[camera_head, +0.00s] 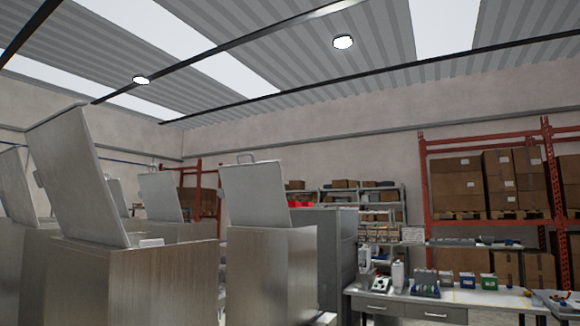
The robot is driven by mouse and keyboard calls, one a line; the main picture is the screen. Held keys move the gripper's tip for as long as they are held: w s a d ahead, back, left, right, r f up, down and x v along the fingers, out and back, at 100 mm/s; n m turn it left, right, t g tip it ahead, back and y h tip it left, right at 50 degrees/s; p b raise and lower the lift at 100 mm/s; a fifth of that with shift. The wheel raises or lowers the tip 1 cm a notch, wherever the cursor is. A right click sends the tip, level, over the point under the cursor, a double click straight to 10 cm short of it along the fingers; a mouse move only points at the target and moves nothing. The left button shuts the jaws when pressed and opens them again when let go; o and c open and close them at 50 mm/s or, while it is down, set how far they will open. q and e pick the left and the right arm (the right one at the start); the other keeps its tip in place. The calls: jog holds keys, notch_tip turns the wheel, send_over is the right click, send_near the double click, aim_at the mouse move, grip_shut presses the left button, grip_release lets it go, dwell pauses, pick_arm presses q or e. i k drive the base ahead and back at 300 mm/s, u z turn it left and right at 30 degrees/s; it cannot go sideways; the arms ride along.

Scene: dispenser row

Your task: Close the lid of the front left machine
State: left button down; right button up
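Several grey metal machines stand on the left with lids raised. The nearest large machine (140,285) has a brushed body, and its flat lid (80,170) stands open, leaning back to the left. Another raised lid (17,187) is cut off by the left edge. A machine (268,275) to the right has an upright lid (255,195) with a handle on top. Which one is the front left machine I cannot tell for sure. Neither of my grippers is in view.
Behind stand more machines, one with an open lid (160,197). A workbench (430,300) with small boxes and devices is at the lower right. Orange racks (425,190) with cartons (458,185) line the back wall.

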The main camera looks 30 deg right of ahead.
aim_at(254, 193)
jog(key=z, duration=0.85)
jog(key=i, duration=1)
jog(key=z, duration=0.85)
